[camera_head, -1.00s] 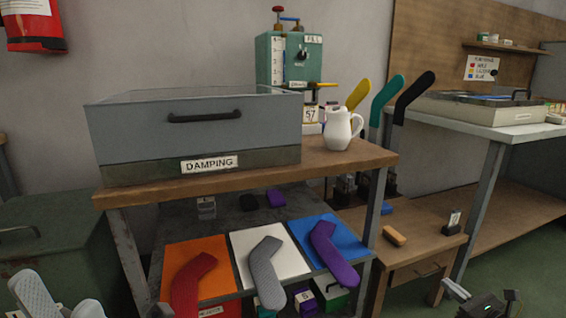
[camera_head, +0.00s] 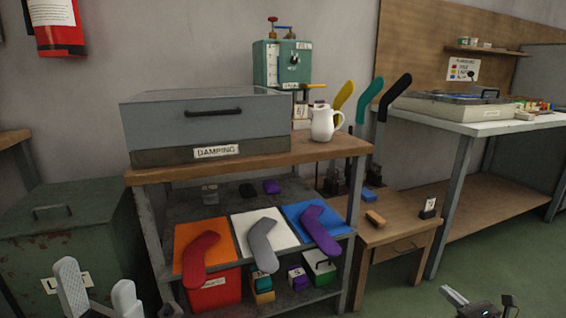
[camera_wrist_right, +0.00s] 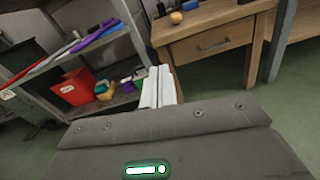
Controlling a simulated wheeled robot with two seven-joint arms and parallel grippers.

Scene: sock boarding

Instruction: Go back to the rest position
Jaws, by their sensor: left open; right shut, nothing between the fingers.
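My left gripper (camera_head: 98,296) shows at the lower left of the head view, its two pale fingers apart and nothing between them. It is in front of the green cabinet and clear of the shelf. My right gripper shows at the lower right edge of the head view, mostly cut off. In the right wrist view its pale fingers (camera_wrist_right: 158,88) are together with nothing held, pointing toward the gap between the shelf and the wooden side table.
A workbench (camera_head: 300,152) carries a damping box (camera_head: 200,125) and a white jug (camera_head: 325,123). Red (camera_head: 200,255), grey (camera_head: 262,245) and purple (camera_head: 320,228) sock shapes lie on the shelf below. A wooden side table (camera_head: 400,235) stands right. Green floor (camera_head: 470,275) is clear there.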

